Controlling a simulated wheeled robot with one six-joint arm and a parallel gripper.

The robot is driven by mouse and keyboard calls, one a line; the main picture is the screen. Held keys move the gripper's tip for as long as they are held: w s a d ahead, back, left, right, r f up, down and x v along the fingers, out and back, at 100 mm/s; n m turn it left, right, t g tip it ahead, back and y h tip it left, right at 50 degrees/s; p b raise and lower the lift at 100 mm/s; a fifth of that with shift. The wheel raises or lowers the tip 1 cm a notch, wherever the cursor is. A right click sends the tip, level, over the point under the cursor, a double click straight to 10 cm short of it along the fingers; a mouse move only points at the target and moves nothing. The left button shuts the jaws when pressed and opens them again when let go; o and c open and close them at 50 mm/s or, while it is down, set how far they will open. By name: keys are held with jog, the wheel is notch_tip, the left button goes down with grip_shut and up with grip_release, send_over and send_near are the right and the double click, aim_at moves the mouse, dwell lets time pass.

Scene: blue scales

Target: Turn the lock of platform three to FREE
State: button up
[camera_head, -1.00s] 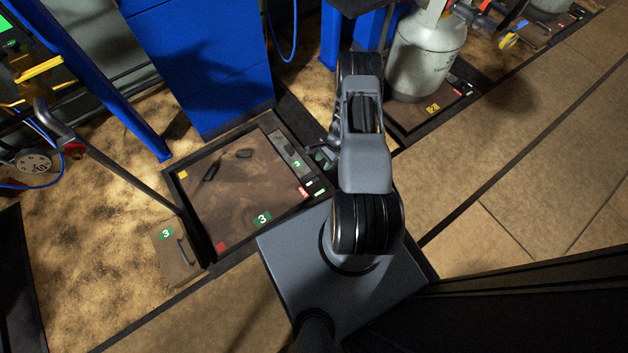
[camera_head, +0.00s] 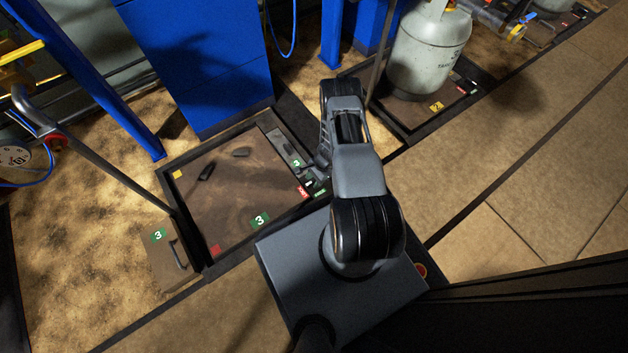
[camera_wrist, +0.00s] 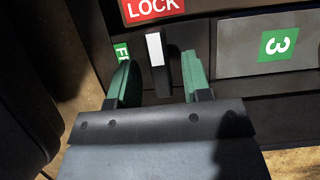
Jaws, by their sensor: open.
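Platform three (camera_head: 225,195) is a brown plate in a dark frame, left of my arm in the head view. At its right corner are a red LOCK label (camera_head: 303,192) and a green label (camera_head: 320,193). In the wrist view, the lock lever (camera_wrist: 157,62) is a dark bar with a white stripe, its striped end towards the red LOCK label (camera_wrist: 150,9). A partly hidden green label (camera_wrist: 121,52) starts with F at its left. My gripper (camera_wrist: 158,78) is open, its green fingertips on either side of the lever, with gaps showing. I cannot tell its exact depth.
A grey panel marked 3 (camera_wrist: 268,58) lies right of the lever. A blue cabinet (camera_head: 195,60) stands behind the platform. A grey gas cylinder (camera_head: 428,50) stands on the neighbouring platform marked 2. Bare tan floor (camera_head: 500,170) lies to the right.

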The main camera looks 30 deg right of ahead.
jog(key=shift+c, duration=0.3)
grip_shut()
jog(key=shift+n, duration=0.3)
jog(key=n, duration=0.1)
jog(key=n+g, duration=0.1)
jog(key=n, duration=0.1)
jog(key=shift+w+n+g+h, duration=0.1)
jog(key=shift+n+g+h, duration=0.2)
jog(key=n+g+h, duration=0.1)
jog(key=n, duration=0.3)
jog(key=shift+n, duration=0.3)
jog(key=n, duration=0.2)
jog(key=n+g+h, duration=0.1)
jog(key=n, duration=0.1)
jog(key=shift+a+h, duration=0.1)
jog(key=shift+h, duration=0.2)
jog(key=shift+n+g+h, duration=0.3)
jog(key=shift+n+h, duration=0.6)
jog(key=shift+n, duration=1.9)
